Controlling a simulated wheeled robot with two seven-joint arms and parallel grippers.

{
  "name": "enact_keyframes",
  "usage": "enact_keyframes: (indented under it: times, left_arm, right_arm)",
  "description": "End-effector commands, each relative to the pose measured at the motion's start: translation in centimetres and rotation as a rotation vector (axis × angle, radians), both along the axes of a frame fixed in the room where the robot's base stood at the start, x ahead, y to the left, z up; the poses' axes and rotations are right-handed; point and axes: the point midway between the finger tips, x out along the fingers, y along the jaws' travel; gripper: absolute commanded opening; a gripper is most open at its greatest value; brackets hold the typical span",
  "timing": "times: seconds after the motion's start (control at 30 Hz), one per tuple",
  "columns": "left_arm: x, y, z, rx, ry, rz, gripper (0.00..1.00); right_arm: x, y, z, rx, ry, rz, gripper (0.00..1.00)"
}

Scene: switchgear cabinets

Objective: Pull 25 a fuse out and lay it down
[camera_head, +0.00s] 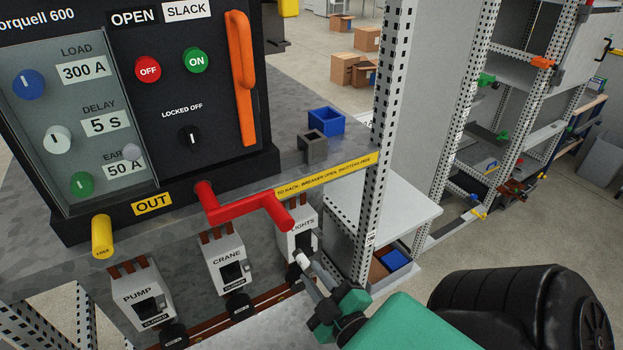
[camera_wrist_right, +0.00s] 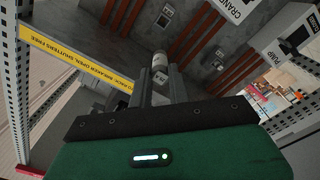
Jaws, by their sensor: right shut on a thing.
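My right gripper (camera_head: 306,272) is shut on a small pale cylindrical fuse (camera_head: 301,259), just in front of the LIGHTS fuse holder (camera_head: 299,232). In the right wrist view the fuse (camera_wrist_right: 160,62) sits at the fingertips (camera_wrist_right: 160,83), with a grey panel behind it. Its rating cannot be read. I cannot tell whether it is clear of the holder. The CRANE holder (camera_head: 226,263) and PUMP holder (camera_head: 139,292) stand to the left. My left gripper is not in view.
A red crank handle (camera_head: 240,208) juts out above the holders. A blue bin (camera_head: 326,121) and a grey bin (camera_head: 313,147) stand on the ledge beside the breaker. A perforated post (camera_head: 379,140) rises right of the gripper. A pale shelf (camera_head: 405,214) lies beyond it.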

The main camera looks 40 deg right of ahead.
Motion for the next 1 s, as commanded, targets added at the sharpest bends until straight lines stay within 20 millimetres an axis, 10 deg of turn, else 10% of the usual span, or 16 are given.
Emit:
enact_keyframes:
  times: [1.0]
  left_arm:
    - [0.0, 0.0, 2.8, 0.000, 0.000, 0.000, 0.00]
  right_arm:
    - [-4.8, 1.3, 1.4, 0.007, 0.003, -0.001, 0.00]
